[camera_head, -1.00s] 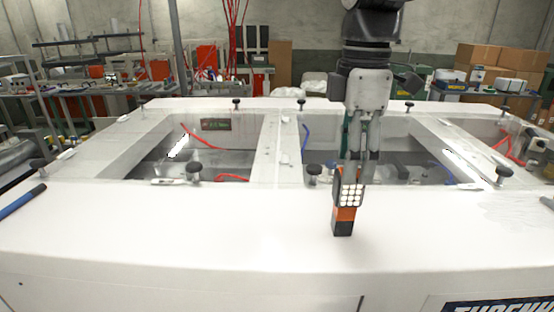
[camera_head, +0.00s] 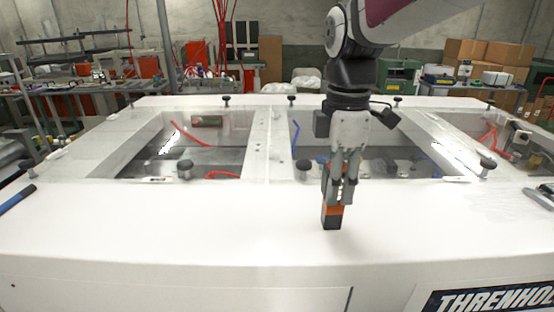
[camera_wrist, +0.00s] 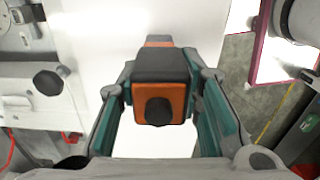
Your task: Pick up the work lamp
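The work lamp (camera_head: 331,218) is a small upright block, orange and black, standing on the white surface near its front middle. In the wrist view the lamp (camera_wrist: 160,88) shows its black and orange end with a round black knob, between the two teal-lined fingers. My gripper (camera_head: 340,200) is lowered over the lamp, with fingers straddling it. In the wrist view my gripper (camera_wrist: 160,75) looks open, with narrow gaps beside the lamp. The lamp's white light panel is hidden behind the fingers in the head view.
The white frame (camera_head: 180,230) has sunken openings behind the lamp. Black knobs (camera_head: 304,168) stand along its edges. A blue tool (camera_head: 16,198) lies at far left, and a grey-handled tool (camera_head: 541,198) at far right. The surface around the lamp's front and left is clear.

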